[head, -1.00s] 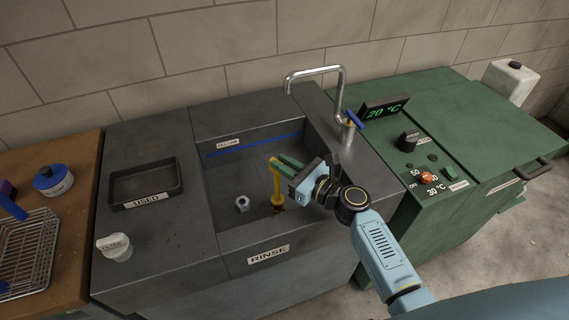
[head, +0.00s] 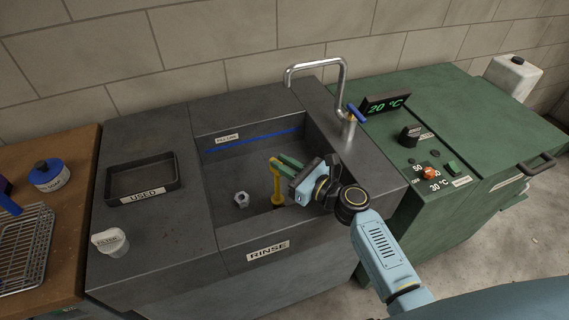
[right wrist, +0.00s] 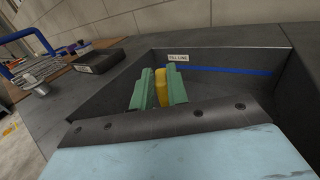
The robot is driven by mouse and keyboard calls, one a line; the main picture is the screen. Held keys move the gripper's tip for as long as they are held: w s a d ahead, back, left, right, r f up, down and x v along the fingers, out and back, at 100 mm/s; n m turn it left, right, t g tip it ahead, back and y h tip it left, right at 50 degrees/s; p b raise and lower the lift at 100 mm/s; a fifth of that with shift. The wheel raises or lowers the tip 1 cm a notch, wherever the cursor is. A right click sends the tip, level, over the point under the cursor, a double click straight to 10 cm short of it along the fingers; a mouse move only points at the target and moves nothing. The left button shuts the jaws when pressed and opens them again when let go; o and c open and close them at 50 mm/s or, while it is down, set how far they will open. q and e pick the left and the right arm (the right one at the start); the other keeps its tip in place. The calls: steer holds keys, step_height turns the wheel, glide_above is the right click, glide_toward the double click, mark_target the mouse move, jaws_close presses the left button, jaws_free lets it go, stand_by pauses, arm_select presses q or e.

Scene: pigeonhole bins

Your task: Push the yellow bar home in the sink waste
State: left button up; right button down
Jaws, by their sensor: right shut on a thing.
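The yellow bar (head: 277,188) stands upright in the rinse sink (head: 240,172), towards its right front. Its lower end meets the sink floor where the waste is; the waste itself is hidden by the bar and my gripper. My right gripper (head: 283,163) reaches in from the right and is shut on the upper part of the bar. In the right wrist view the bar (right wrist: 161,88) shows between the two green fingers (right wrist: 160,92). My left gripper is not in view.
A metal nut (head: 241,199) lies on the sink floor left of the bar. A tap (head: 345,95) with a blue lever rises at the sink's back right. The green unit (head: 440,140) stands right.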

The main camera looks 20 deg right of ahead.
steer(key=shift+f+b, duration=0.75)
steer(key=shift+f, duration=0.1)
steer(key=c, duration=1.3)
jaws_free()
steer(key=shift+s, duration=0.1)
steer(key=p+v, duration=0.1)
steer(key=v, duration=0.4)
steer(key=b+v, duration=0.1)
steer(key=v, duration=1.2)
steer(key=shift+s+r, duration=0.1)
steer(key=shift+s, duration=0.05)
